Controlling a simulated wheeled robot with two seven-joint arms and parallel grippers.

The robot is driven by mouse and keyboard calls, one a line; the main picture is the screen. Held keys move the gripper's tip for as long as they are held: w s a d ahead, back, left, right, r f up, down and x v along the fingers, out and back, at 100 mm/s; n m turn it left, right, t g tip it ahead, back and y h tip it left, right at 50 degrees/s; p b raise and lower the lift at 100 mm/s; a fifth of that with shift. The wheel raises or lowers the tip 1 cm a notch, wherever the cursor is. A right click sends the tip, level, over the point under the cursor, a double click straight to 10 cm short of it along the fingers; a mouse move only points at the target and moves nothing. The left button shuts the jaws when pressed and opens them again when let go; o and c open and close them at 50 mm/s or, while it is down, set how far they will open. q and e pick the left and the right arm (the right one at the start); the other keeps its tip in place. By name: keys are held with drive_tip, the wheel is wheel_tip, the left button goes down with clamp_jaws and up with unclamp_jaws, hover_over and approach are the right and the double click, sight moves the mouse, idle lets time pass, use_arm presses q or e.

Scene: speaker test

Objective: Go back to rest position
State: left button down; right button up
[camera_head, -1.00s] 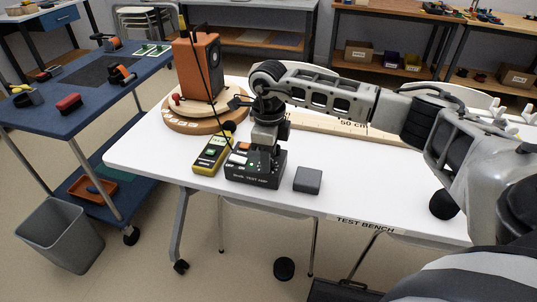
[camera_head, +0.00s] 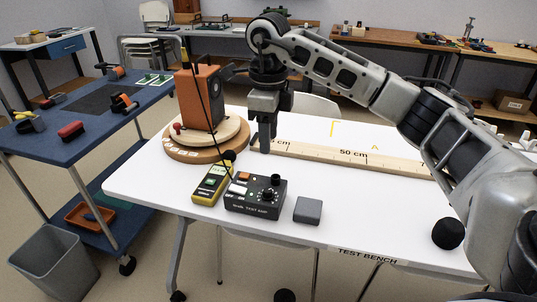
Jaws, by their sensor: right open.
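My right gripper (camera_head: 265,142) points down above the white test bench (camera_head: 370,220), behind the black test amp box (camera_head: 256,196). It is open and holds nothing. Its arm comes in from the right. An orange speaker (camera_head: 200,98) stands on a round wooden turntable (camera_head: 180,148), left of the gripper. The test amp has knobs on top. A yellow meter (camera_head: 210,186) lies against its left side, and a small grey block (camera_head: 308,210) lies to its right. My left gripper is not in view.
A long wooden ruler (camera_head: 350,157) lies across the bench behind the amp. A black ball-shaped thing (camera_head: 448,233) is at the front right. The bench's middle right is clear.

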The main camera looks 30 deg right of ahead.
drive_tip(key=shift+r, duration=0.85)
drive_tip(key=shift+a+f, duration=0.1)
